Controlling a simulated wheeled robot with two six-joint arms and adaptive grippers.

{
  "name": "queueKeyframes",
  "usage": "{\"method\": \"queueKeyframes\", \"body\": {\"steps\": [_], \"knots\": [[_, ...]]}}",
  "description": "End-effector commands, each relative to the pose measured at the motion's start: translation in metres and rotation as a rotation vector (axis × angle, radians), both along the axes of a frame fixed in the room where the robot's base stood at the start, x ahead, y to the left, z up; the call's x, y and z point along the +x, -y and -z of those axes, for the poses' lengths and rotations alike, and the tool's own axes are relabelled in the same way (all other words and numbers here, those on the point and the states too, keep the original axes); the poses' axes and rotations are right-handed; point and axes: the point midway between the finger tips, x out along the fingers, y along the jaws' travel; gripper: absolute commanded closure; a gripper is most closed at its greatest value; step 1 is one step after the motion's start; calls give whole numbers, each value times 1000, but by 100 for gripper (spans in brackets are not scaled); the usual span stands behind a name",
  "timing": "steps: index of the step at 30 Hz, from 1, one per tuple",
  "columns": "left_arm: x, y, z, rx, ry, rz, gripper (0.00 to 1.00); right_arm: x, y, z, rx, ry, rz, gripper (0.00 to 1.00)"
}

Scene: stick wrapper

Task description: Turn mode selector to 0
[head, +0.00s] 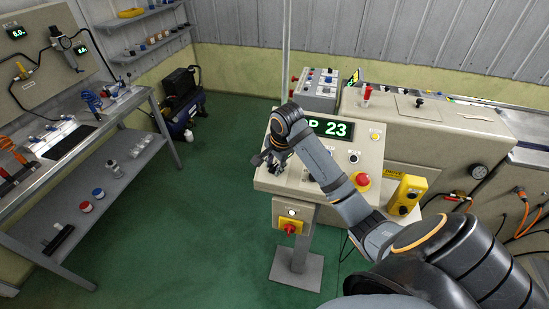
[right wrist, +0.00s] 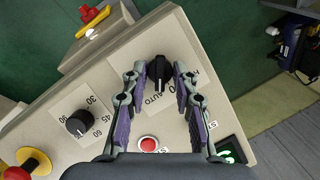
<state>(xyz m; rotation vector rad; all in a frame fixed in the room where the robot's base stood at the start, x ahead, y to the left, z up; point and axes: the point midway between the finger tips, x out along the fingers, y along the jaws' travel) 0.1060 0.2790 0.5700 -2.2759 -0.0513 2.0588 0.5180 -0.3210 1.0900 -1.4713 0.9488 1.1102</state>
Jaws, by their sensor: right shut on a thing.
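The mode selector (right wrist: 158,70) is a black knob on the beige sloped panel, with AUTO and other partly hidden lettering around it. In the right wrist view it sits between the fingertips of my right gripper (right wrist: 157,72), which is shut on it. The knob's pointer seems to lie roughly along the fingers; I cannot tell exactly which mark it points at. In the head view my right gripper (head: 268,160) is at the left side of the control panel (head: 330,172), and the arm hides the selector. My left gripper is not in view.
Beside the selector are a red push button (right wrist: 148,144) and a second black dial (right wrist: 79,123) with number marks. A red emergency stop (head: 362,180) and a green-lit display (head: 331,128) are on the panel. A red-yellow switch (head: 290,228) is below. Green floor is clear to the left.

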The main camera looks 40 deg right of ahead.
Motion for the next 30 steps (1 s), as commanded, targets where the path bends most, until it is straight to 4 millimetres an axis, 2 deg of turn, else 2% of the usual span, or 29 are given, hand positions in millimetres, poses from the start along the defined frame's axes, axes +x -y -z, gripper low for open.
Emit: {"method": "queueKeyframes", "body": {"steps": [1, 3, 12, 21, 30], "knots": [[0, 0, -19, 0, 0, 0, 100, 0, -1, -10, -8, -18, -33, 100], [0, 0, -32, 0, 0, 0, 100, 0, -1, -10, -26, -39, -87, 100], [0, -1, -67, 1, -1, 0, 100, 2, -2, -6, -101, -126, -304, 100], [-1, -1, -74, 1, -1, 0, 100, 4, -2, -2, -155, -182, -453, 100], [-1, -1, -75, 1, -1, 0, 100, 4, -2, -1, -176, -207, -512, 100]]}}
